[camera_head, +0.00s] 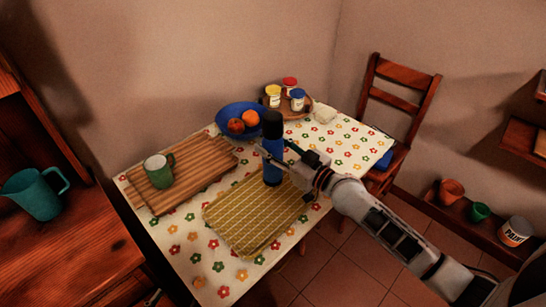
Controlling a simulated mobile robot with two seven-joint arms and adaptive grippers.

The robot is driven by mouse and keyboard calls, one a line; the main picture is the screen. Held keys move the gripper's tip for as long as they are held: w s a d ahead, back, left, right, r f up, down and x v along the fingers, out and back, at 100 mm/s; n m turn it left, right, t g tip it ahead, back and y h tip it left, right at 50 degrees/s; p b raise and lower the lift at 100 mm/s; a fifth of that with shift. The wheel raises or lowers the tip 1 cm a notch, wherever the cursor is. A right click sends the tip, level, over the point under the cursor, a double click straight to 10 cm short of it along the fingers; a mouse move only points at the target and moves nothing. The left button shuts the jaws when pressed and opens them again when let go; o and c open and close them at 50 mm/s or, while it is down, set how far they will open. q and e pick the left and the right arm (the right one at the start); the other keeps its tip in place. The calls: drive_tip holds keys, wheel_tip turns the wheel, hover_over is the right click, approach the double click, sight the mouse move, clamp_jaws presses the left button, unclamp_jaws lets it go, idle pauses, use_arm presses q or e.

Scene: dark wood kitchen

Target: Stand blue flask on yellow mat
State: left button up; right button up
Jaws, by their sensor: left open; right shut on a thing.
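The blue flask (273,172) with a black cap is upright, its base over the far part of the yellow mat (245,222). I cannot tell whether the base touches the mat. My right gripper (282,154) is shut on the flask's side, its arm coming in from the right. The yellow mat is woven and lies flat on the flowered tablecloth. Only a small dark part of my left gripper (153,298) seems to show at the bottom edge, away from the flask and mat.
A slatted wooden board (205,163) with a green mug (159,171) lies left of the mat. Behind are a blue fruit bowl (226,117) and a round tray with several jars (272,96). A chair (401,100) stands at the right. The near mat is bare.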

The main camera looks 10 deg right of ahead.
wheel_tip(320, 180, down, 4)
drive_tip(key=b, duration=0.3)
drive_tip(key=shift+w+d+f+b, duration=0.1)
drive_tip(key=shift+f+b, duration=0.1)
drive_tip(key=shift+b, duration=0.15)
drive_tip(key=shift+r, duration=0.2)
drive_tip(key=shift+f, duration=0.2)
drive_tip(key=o, duration=1.5)
drive_tip(key=shift+f, duration=0.1)
drive_tip(key=shift+o, duration=0.2)
